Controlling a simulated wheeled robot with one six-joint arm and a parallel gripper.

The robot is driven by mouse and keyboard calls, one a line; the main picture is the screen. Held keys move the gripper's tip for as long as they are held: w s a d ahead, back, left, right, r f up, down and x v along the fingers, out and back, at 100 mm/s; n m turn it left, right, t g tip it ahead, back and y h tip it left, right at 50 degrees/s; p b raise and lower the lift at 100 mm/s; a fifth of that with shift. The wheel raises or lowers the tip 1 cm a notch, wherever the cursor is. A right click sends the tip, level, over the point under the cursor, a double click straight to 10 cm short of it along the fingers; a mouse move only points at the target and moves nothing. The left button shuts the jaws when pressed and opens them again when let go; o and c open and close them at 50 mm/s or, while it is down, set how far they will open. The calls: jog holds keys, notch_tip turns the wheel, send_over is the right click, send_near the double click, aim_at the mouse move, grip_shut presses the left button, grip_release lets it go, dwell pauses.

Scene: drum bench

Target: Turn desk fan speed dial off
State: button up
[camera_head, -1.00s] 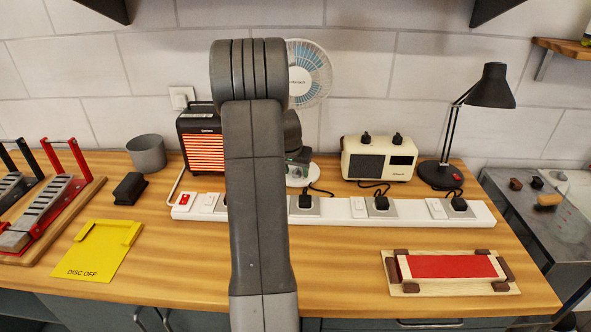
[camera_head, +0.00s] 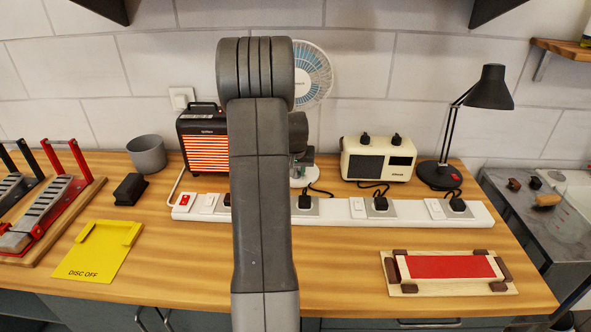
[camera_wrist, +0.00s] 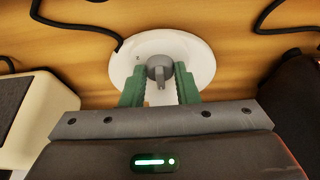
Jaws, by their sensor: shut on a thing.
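The desk fan (camera_head: 313,75) stands at the back of the bench, partly hidden behind my arm in the head view. Its round white base (camera_wrist: 204,58) fills the upper middle of the wrist view. A grey speed dial (camera_wrist: 158,70) with a pointer-like ridge sits on this base. My gripper (camera_wrist: 160,78) has its two green fingers on either side of the dial and is shut on it. In the head view the dial and the fingertips are mostly hidden by my arm.
A heater (camera_head: 203,140) glows orange left of the fan, and a cream radio (camera_head: 378,160) stands to its right. A white power strip (camera_head: 410,212) with plugs runs in front. A black lamp (camera_head: 490,88) stands further right. A yellow plate (camera_head: 95,255) marked "DISC OFF" lies front left.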

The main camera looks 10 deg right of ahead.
dwell(0.3)
jog(key=o, duration=1)
jog(key=b+v, duration=0.1)
jog(key=v, duration=1.2)
jog(key=shift+s+r, duration=0.1)
jog(key=shift+r, duration=0.3)
jog(key=p+x, duration=0.1)
jog(key=x, duration=1.3)
